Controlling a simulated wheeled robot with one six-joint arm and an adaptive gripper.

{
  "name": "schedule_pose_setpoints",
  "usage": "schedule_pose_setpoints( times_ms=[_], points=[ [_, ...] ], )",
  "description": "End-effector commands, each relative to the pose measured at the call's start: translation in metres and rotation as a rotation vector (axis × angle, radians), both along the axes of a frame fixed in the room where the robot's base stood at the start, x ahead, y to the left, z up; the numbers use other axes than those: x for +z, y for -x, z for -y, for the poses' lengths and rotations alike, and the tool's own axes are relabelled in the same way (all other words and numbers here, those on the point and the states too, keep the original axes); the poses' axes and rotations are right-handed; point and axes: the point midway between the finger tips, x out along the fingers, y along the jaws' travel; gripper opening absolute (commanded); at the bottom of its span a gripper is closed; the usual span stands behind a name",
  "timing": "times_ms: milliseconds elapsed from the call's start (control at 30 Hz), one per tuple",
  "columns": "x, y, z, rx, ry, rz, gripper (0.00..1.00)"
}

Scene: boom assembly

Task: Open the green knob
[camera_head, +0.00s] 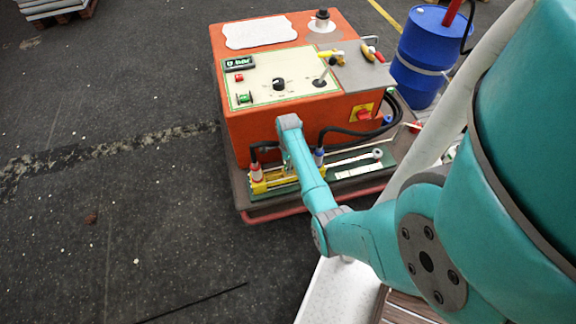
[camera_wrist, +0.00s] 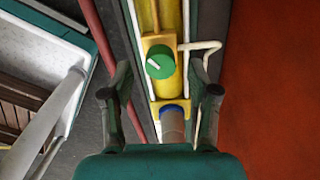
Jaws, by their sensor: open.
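The green knob (camera_wrist: 160,62) is round with a white line across its face, and sits on a yellow fitting (camera_wrist: 166,20) in the wrist view. The line runs diagonally. My gripper (camera_wrist: 160,91) is open, its two dark fingers apart on either side of the fitting. The knob lies a little beyond the fingertips, near the middle between them, and nothing is held. Part of the yellow fitting (camera_head: 262,186) shows there.
A pipe with a blue ring (camera_wrist: 172,110) stands between my fingers below the knob. A thin white pipe (camera_wrist: 200,46) bends close to the right of it. A blue barrel (camera_head: 425,55) stands behind the machine. The floor at left is open.

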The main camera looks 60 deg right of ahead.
Motion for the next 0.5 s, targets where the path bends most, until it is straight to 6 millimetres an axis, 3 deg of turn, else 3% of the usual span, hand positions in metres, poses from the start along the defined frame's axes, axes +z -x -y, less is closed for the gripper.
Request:
schedule_pose_setpoints(
  times_ms=[200, 500],
  points=[
    [-0.016, 0.000, 0.000, 0.000, 0.001, 0.001, 0.60],
    [-0.018, 0.000, 0.000, 0.000, 0.001, 0.001, 0.60]
  ],
)
